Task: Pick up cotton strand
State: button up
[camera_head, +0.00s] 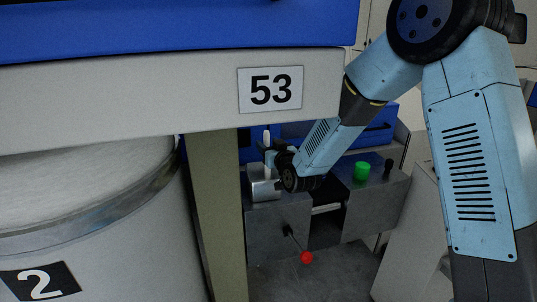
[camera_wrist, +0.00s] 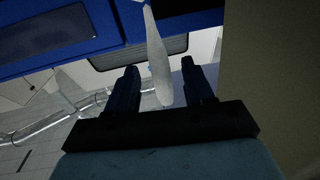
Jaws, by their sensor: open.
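The cotton strand (camera_wrist: 158,60) is a pale, tapered strip in the wrist view. It hangs down from the top of the picture, and its lower end shows between the two dark fingers of my gripper (camera_wrist: 160,68). The fingers are apart, with a gap on each side of the strand, and do not appear to grip it. In the head view, a thin white upright piece (camera_head: 267,139), which looks like the strand, shows beside my gripper (camera_head: 270,158). My arm reaches down to it from the upper right. The fingertips are small and partly hidden there.
A grey machine panel marked 53 (camera_head: 310,85) overhangs at upper left, above an olive post (camera_head: 217,210). A large can marked 2 (camera_head: 90,240) stands at left. Below my wrist is a metal machine (camera_head: 275,225) with a red knob (camera_head: 306,258) and green button (camera_head: 362,171).

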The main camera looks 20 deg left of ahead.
jog(key=shift+x, duration=0.95)
grip_shut()
